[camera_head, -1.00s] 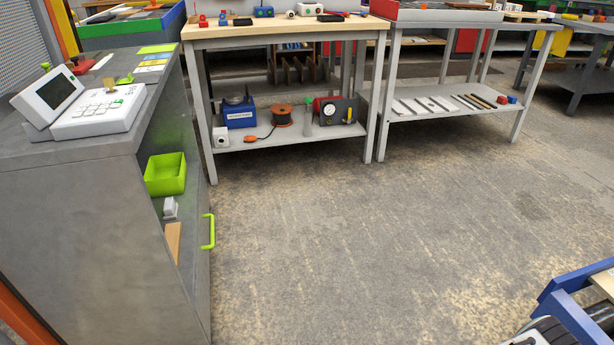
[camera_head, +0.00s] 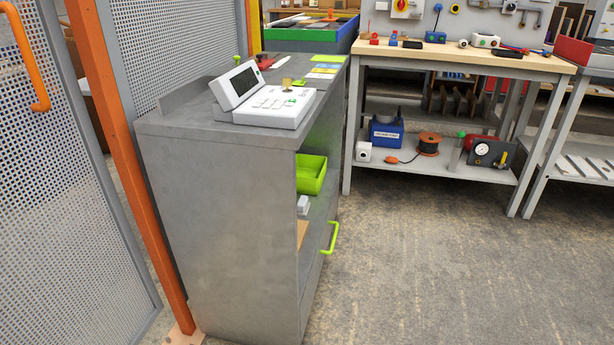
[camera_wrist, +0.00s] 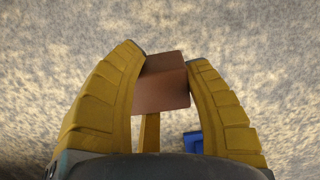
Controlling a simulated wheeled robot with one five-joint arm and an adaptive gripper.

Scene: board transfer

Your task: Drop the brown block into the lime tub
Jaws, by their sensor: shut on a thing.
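My gripper (camera_wrist: 166,62) shows in the wrist view, with its two yellow fingers shut on the brown block (camera_wrist: 162,88). The block sits between the fingertips, above the grey floor. My gripper and the block are not in the head view. The lime tub (camera_head: 311,174) is in the head view, on an upper shelf in the open side of the grey cabinet (camera_head: 215,220). The tub's left part is hidden by the cabinet's side panel.
A white keypad device (camera_head: 265,100) stands on the cabinet top. A lime handle (camera_head: 331,238) sticks out of the cabinet low down. A workbench (camera_head: 450,62) stands behind to the right. An orange post (camera_head: 125,160) and mesh fence are at left. The floor (camera_head: 420,270) at right is clear.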

